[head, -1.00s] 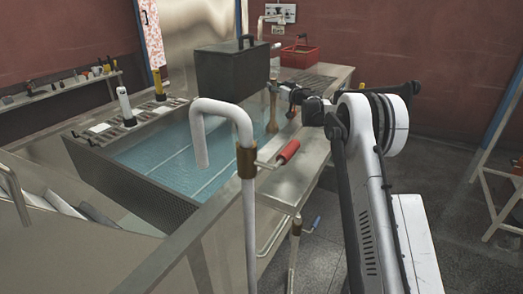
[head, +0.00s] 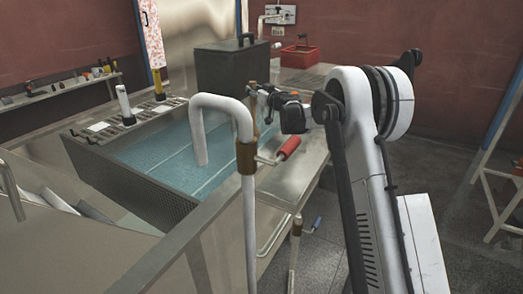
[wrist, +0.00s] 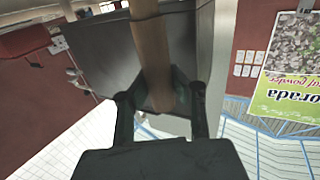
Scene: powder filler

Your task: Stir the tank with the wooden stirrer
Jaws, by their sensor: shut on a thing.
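My gripper (wrist: 160,92) is shut on the wooden stirrer (wrist: 150,45), whose shaft passes between the fingers in the wrist view. In the head view, my gripper (head: 257,92) is at the far right edge of the tank (head: 132,193). The stirrer's brown shaft (head: 253,96) shows there beside the gripper, and its lower end is hidden behind the white pipe. I cannot tell whether it touches the water (head: 160,160), which is blue and fills the tank.
A bent white pipe (head: 249,220) with a red-handled crank (head: 289,148) stands in front of the tank. A dark box (head: 226,70) sits behind it. A red basket (head: 299,56) stands on the counter at the back. A shelf with small items is at left.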

